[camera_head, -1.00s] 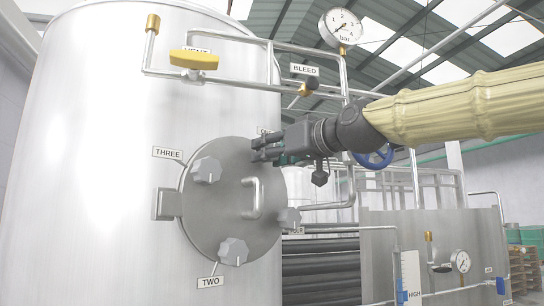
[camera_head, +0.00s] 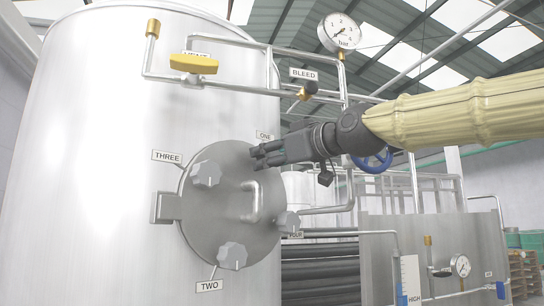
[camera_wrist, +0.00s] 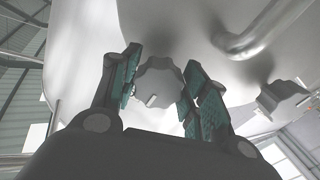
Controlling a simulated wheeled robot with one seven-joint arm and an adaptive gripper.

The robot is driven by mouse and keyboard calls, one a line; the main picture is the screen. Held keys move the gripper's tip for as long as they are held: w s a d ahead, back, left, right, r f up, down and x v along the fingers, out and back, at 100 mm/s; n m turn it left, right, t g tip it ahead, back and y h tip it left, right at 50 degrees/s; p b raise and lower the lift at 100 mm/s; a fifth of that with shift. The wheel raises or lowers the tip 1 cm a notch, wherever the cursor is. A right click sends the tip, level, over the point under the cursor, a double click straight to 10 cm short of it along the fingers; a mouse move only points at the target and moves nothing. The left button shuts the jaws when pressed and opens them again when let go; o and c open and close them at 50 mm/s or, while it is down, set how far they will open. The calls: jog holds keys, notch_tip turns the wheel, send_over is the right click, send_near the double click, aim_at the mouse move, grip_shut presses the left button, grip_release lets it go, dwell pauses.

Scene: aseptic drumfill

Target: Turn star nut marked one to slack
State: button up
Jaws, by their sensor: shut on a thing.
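The round manway cover (camera_head: 235,190) on the tank carries several grey star nuts around its rim. The label ONE (camera_head: 264,135) is at its upper right, partly covered by my gripper (camera_head: 258,156). The star nut marked one is hidden behind my fingers in the head view. In the wrist view a lobed grey star nut (camera_wrist: 159,80) sits between the two teal-padded fingers of my gripper (camera_wrist: 160,84), which is shut on it. A pale mark shows on the nut's face.
Star nut three (camera_head: 206,173), star nut two (camera_head: 232,255) and star nut four (camera_head: 289,221) sit around the cover. A bent handle (camera_head: 250,200) stands out from it. Pipes, a yellow vent handle (camera_head: 194,63) and a pressure gauge (camera_head: 340,32) are above. A blue handwheel (camera_head: 372,162) is behind my arm.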

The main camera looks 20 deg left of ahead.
jog(key=o, duration=1)
jog(key=shift+w+f, duration=0.1)
jog(key=shift+w, duration=0.05)
jog(key=shift+d, duration=0.1)
jog(key=v, duration=1.2)
